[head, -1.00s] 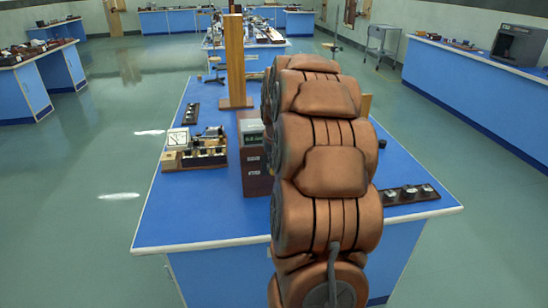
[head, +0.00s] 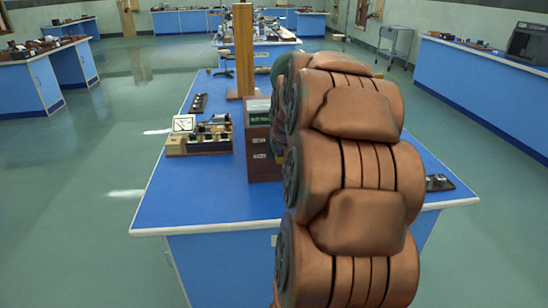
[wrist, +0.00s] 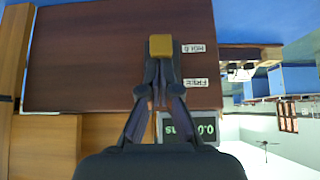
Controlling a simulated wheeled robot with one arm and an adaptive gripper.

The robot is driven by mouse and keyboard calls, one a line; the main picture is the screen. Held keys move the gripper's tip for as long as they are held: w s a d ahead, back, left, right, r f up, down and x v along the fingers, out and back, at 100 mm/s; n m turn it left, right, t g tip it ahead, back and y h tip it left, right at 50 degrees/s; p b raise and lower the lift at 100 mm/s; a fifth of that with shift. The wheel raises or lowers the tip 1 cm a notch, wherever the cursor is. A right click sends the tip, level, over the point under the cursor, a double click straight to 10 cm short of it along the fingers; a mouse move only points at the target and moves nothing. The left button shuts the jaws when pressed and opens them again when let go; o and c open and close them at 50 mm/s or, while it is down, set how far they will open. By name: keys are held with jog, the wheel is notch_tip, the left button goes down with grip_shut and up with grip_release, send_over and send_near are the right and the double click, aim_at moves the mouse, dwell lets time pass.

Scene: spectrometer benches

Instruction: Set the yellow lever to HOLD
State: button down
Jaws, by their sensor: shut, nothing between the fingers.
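The yellow lever's square knob (wrist: 160,46) shows in the wrist view on a dark brown wooden box. It is level with the HOLD label (wrist: 194,48). The FREE label (wrist: 194,83) is nearer the box's display (wrist: 188,128); this view is upside down. My gripper (wrist: 160,72) is shut and empty, its fingertips right at the knob's FREE side. I cannot tell whether they touch it. In the head view the brown box (head: 262,165) stands on the blue bench, with the display at its top. My arm hides the lever and gripper there.
The blue bench (head: 200,208) has a white-edged top, bare at the front left. An instrument on a wooden base (head: 200,137) stands left of the box, and a wooden post (head: 243,50) behind it. A dark block (head: 438,182) lies at the right edge.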

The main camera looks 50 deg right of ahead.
jog(key=b, duration=0.1)
jog(key=f+t+h+b, duration=0.1)
jog(key=b, duration=0.1)
jog(key=f+b, duration=0.1)
jog(key=shift+s+a+f+t+h, duration=0.25)
jog(key=shift+s+a+t+h, duration=0.05)
jog(key=shift+s+t, duration=0.1)
jog(key=shift+r, duration=0.25)
jog(key=shift+r, duration=0.7)
jog(key=f+b+v, duration=0.1)
jog(key=v, duration=1.2)
jog(key=shift+s+a, duration=0.35)
